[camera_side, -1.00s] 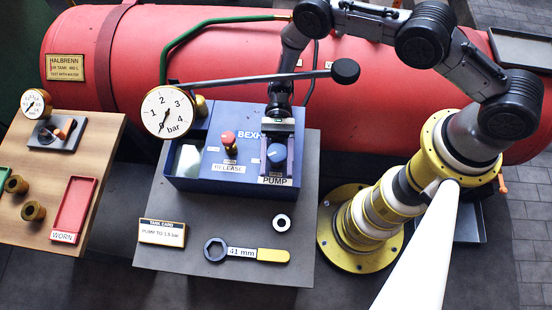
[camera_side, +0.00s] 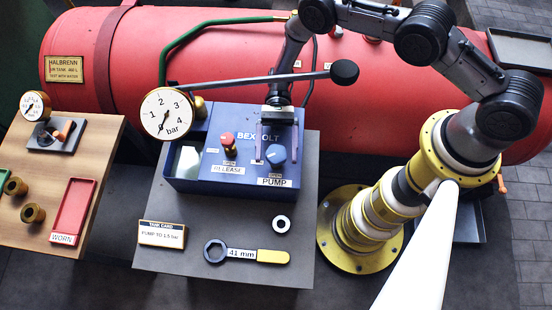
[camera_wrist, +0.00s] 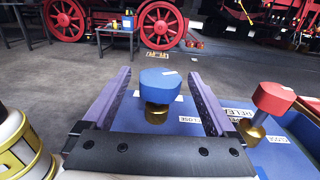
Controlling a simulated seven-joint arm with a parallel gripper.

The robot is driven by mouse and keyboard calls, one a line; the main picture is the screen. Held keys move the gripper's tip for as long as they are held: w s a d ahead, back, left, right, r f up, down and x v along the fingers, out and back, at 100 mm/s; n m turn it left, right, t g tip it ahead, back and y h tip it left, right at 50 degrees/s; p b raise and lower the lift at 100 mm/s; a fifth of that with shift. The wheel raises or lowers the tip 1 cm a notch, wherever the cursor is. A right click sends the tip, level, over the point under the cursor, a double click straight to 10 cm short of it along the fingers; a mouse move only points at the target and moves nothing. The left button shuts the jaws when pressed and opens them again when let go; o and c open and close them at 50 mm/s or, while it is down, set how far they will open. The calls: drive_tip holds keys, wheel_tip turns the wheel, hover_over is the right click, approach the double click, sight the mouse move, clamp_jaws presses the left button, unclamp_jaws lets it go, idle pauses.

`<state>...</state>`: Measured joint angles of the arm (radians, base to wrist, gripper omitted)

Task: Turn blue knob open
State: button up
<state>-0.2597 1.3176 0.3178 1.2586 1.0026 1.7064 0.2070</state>
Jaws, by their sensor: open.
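The blue knob (camera_side: 276,154) stands on a brass stem above the PUMP label (camera_side: 275,182), at the right front of the blue box (camera_side: 232,172). A white mark shows on its top. My gripper (camera_side: 277,139) is open behind the knob, with its purple fingers pointing toward it. In the wrist view the blue knob (camera_wrist: 161,84) appears centred between the two spread fingers, near their tips, with clear gaps on both sides. The jaws hold nothing.
A red knob (camera_side: 228,139) marked RELEASE stands left of the blue one. A long lever (camera_side: 265,77) with a black ball end passes above the box. A pressure gauge (camera_side: 167,113) is at its left. A wrench (camera_side: 245,254) and ring (camera_side: 281,223) lie in front.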

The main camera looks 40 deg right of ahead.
drive_tip(key=v, duration=1)
drive_tip(key=shift+s+d+t+y, duration=0.1)
drive_tip(key=shift+d+t+y, duration=0.2)
drive_tip(key=shift+y, duration=0.1)
drive_tip(key=s+d+m+t+y, duration=0.1)
drive_tip(key=m+t, duration=0.1)
drive_tip(key=s+d+m+t+y, duration=0.1)
drive_tip(key=d+m+t+y, duration=0.1)
drive_tip(key=t, duration=0.1)
drive_tip(key=s+d+m+t+y, duration=0.1)
drive_tip(key=s+d+m+t, duration=0.1)
drive_tip(key=shift+f+t+y, duration=0.25)
drive_tip(key=shift+t+y, duration=0.05)
drive_tip(key=shift+t, duration=0.1)
drive_tip(key=shift+m+t, duration=0.6)
drive_tip(key=x, duration=0.9)
drive_tip(key=s+x, duration=0.1)
drive_tip(key=x, duration=0.3)
drive_tip(key=shift+s+a+r, duration=0.1)
drive_tip(key=c, duration=1.4)
